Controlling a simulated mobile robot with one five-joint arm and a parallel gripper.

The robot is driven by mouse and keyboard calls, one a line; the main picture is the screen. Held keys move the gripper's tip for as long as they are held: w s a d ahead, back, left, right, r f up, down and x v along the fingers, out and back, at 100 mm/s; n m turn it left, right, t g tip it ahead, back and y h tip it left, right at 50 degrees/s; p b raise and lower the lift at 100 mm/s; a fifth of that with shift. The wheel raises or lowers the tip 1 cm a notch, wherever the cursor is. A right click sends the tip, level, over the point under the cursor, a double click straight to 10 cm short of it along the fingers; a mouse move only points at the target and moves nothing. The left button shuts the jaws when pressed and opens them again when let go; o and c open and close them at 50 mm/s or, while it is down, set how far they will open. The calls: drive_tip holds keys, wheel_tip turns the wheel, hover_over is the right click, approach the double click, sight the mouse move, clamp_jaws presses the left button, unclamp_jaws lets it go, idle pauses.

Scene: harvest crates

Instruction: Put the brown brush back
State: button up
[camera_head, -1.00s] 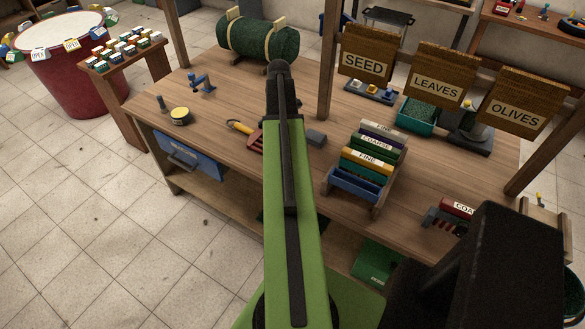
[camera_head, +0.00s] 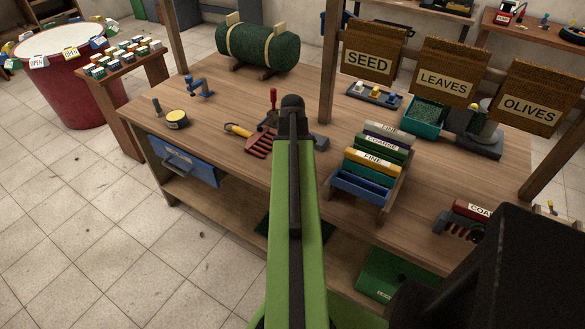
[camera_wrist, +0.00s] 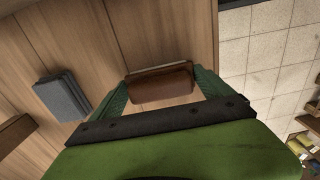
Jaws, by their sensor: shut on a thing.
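The brown brush (camera_wrist: 162,88) shows in the wrist view as a brown block between the two green fingers of my gripper (camera_wrist: 160,82). My gripper is shut on it, above the wooden table top (camera_wrist: 150,30). Whether the brush touches the table I cannot tell. In the head view my own green arm hides the brush and the gripper. A grey block (camera_wrist: 62,95) lies on the table left of the gripper in the wrist view; it also shows beside my arm in the head view (camera_head: 320,142).
A wooden post (camera_head: 328,65) rises behind. The table's left front is mostly clear.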

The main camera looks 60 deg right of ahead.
drive_tip(key=shift+f+b, duration=0.25)
drive_tip(key=shift+b, duration=0.05)
drive_tip(key=o, duration=1.1)
drive_tip(key=shift+c, duration=0.2)
drive_tip(key=shift+r, duration=0.1)
wheel_tip(320, 180, up, 18)
drive_tip(key=p, duration=1.7)
drive_tip(key=shift+f+p, duration=0.25)
drive_tip(key=shift+p, duration=0.1)
drive_tip(key=shift+w, duration=0.1)
